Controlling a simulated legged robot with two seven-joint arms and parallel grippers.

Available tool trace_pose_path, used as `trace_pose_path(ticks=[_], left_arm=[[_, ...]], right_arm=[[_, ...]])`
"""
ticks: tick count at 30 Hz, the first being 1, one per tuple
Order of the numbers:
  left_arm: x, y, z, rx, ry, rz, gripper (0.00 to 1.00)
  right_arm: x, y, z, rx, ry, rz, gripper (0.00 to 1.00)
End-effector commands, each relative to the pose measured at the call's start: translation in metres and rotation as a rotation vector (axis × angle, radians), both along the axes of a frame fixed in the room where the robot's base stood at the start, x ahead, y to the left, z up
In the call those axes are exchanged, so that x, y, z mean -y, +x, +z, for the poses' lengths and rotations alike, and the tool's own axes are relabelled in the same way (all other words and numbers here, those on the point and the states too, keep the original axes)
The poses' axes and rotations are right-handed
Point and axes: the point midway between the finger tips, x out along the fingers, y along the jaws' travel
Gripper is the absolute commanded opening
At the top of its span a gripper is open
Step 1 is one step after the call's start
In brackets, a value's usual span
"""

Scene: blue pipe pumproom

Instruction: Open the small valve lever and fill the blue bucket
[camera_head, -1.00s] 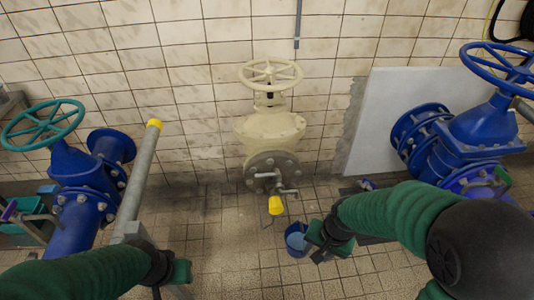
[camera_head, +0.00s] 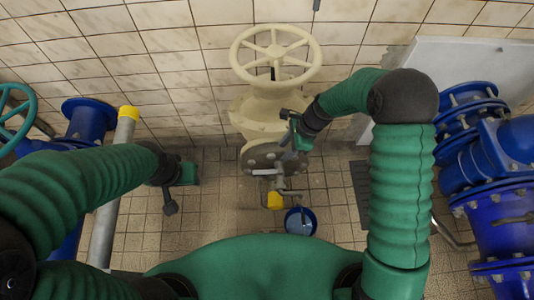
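The cream valve (camera_head: 256,108) stands against the tiled wall with its round handwheel (camera_head: 275,55) on top. Below its grey flange (camera_head: 258,156) is a small tap with a thin metal lever (camera_head: 288,192) and a yellow outlet (camera_head: 274,200). The blue bucket (camera_head: 300,221) stands on the floor just right of and below the outlet. My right gripper (camera_head: 293,136) is in front of the cream valve's right side, above the lever and apart from it. Its fingers are too small and dark to read. My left gripper (camera_head: 176,184) hangs left of the flange, over the floor, its opening unclear.
Blue pipework (camera_head: 490,165) fills the right side. A grey post with a yellow top (camera_head: 128,112) and a blue pipe (camera_head: 88,118) with a teal handwheel (camera_head: 12,115) stand at left. A dark floor grate (camera_head: 362,190) lies right of the bucket. Tiled floor left of the bucket is clear.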

Motion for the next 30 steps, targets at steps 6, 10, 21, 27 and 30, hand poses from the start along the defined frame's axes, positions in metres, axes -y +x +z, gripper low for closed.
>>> trace_pose_path(ticks=[6,10,21,27,30], left_arm=[[0.000,0.000,-0.004,0.000,0.000,0.000,0.40],[0.000,0.000,-0.011,0.000,0.000,0.000,0.40],[0.000,-0.001,-0.031,0.000,0.000,0.000,0.40],[0.000,-0.001,-0.035,0.000,0.000,0.000,0.40],[0.000,0.000,-0.035,0.000,0.000,0.000,0.40]], right_arm=[[-0.007,0.000,-0.016,-0.008,0.004,-0.007,0.40],[-0.018,0.000,-0.045,-0.010,0.003,-0.006,0.40],[-0.054,-0.001,-0.132,-0.008,0.004,-0.006,0.40],[-0.065,0.000,-0.155,-0.005,0.003,-0.005,0.40],[-0.066,0.001,-0.157,-0.005,0.003,-0.006,0.40]])
